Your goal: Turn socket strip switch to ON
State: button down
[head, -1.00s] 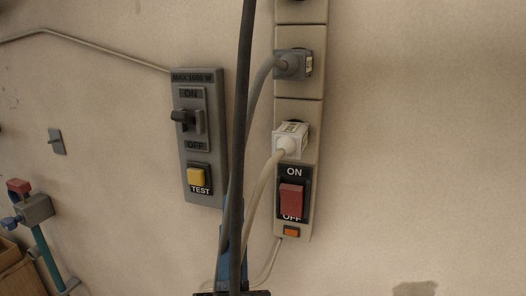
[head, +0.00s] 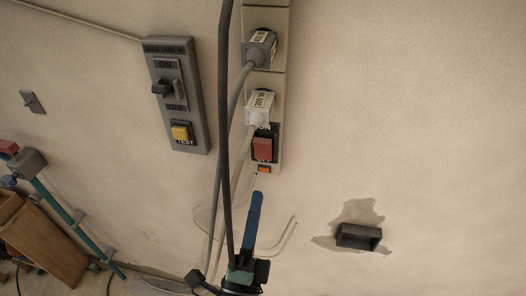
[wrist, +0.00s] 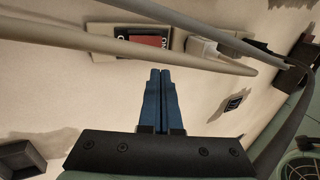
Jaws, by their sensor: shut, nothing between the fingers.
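The socket strip (head: 285,100) runs down the wall, with a red rocker switch (head: 263,148) at its lower end between ON and OFF labels. A small orange light (head: 264,169) sits below the switch. The red switch also shows in the wrist view (wrist: 148,40), partly behind a pale cable. My gripper (head: 257,194) has blue fingers pressed together, pointing up at the strip's lower end. In the wrist view my gripper (wrist: 160,72) is shut and empty, its tips just short of the switch panel. No contact shows. I cannot tell which way the switch is tipped.
A white plug (head: 260,103) and a grey plug (head: 260,47) fill sockets above the switch; their cables hang close beside my gripper. A grey breaker box (head: 200,95) with a lever and yellow TEST button is at left. A dark wall box (head: 358,237) sits at lower right.

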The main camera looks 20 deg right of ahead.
aim_at(267, 144)
jog(key=p+x, duration=0.2)
jog(key=x, duration=0.7)
jog(key=shift+r+p, duration=0.2)
jog(key=shift+p, duration=0.15)
jog(key=shift+r+p, duration=0.1)
jog(key=shift+p, duration=0.7)
